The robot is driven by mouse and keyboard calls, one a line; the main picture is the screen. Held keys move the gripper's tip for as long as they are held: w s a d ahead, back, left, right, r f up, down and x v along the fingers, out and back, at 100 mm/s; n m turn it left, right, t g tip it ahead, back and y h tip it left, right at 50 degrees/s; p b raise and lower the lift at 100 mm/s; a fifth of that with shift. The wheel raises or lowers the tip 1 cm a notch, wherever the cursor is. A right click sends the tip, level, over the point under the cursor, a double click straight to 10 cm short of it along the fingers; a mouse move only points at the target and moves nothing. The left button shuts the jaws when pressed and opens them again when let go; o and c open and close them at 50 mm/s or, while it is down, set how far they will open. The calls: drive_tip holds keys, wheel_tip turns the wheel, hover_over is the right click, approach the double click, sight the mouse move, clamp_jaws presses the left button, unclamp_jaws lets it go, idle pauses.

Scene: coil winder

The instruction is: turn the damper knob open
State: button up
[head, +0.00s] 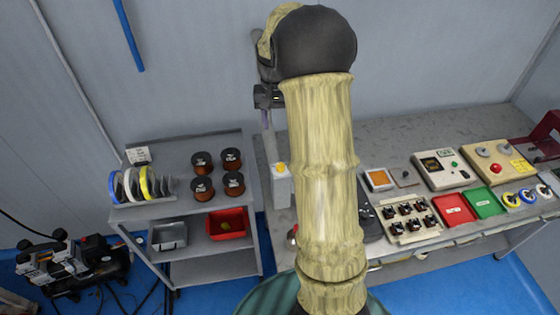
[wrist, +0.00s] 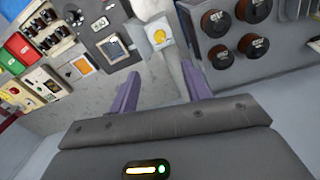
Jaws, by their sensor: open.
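A yellow knob (head: 281,168), which looks like the damper knob, sits on a pale grey box (head: 282,190) at the left end of the bench. In the wrist view the yellow knob (wrist: 159,36) shows on the face of the pale box (wrist: 158,52), beyond the fingers. My gripper (wrist: 160,88) is open, with its two purple fingers apart and nothing between them. It is apart from the knob. In the head view my arm covers the middle, and I cannot make out the fingers clearly.
A grey shelf cart (head: 180,205) with copper spools (head: 203,188) and a red bin (head: 226,224) stands left of the knob. The bench (head: 400,140) to the right carries a cream instrument (head: 441,170), a red tray (head: 453,208) and a green tray (head: 483,202). A wall stands behind.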

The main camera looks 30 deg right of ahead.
sight(280, 165)
drive_tip(key=f+p, duration=0.1)
drive_tip(key=f, duration=0.4)
drive_tip(key=f+p, duration=0.2)
drive_tip(key=f, duration=0.4)
drive_tip(key=f+p, duration=0.1)
drive_tip(key=f, duration=0.5)
drive_tip(key=shift+s+d+f, duration=0.15)
drive_tip(key=shift+s+d, duration=0.05)
drive_tip(key=shift+d, duration=0.15)
drive_tip(key=c, duration=1)
